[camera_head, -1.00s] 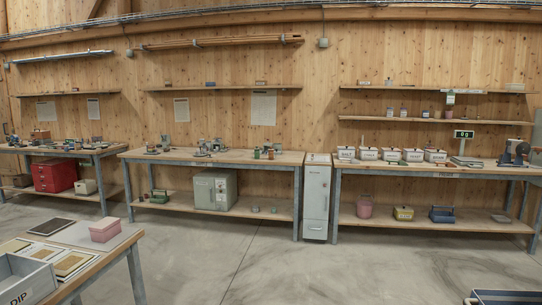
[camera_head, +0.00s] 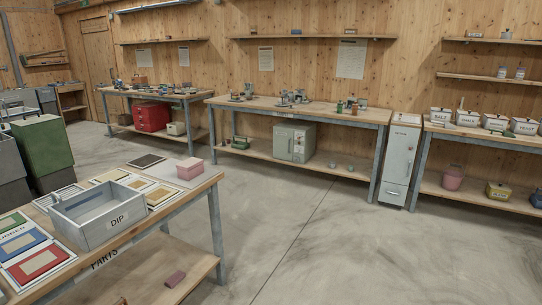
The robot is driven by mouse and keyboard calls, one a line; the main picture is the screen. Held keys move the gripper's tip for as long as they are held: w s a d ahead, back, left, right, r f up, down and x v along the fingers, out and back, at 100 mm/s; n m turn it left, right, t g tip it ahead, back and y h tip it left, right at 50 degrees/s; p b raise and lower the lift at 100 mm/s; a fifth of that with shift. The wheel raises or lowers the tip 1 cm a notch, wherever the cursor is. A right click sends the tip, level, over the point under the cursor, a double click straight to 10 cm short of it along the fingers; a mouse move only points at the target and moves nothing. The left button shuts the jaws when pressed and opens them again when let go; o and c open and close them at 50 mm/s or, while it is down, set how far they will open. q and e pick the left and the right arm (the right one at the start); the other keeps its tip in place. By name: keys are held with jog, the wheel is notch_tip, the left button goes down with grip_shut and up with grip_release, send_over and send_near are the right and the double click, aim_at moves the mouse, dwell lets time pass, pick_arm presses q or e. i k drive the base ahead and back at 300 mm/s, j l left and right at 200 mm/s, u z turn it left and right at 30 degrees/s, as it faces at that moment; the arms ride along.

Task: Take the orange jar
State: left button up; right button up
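No jar shows clearly as orange from this distance. A group of small bottles or jars (camera_head: 350,105) stands at the right end of the middle workbench (camera_head: 270,103); one looks green and others brownish, but they are too small to tell apart. Two pale jars (camera_head: 511,73) stand on the lower right wall shelf (camera_head: 480,77). Neither of my grippers is in view.
A near table (camera_head: 205,185) at the left holds a grey DIP bin (camera_head: 118,219), colored cards and a pink box (camera_head: 189,168). A grey cabinet (camera_head: 400,160) stands between the middle and right benches. The concrete floor (camera_head: 300,235) between is clear.

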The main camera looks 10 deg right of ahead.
aim_at(355, 111)
jog(key=i+l+z, duration=0.65)
jog(key=i+z, duration=0.15)
jog(key=i+l+z, duration=0.1)
jog(key=i+z, duration=0.3)
jog(key=i, duration=0.25)
jog(key=i+z, duration=0.1)
jog(key=i, duration=3.2)
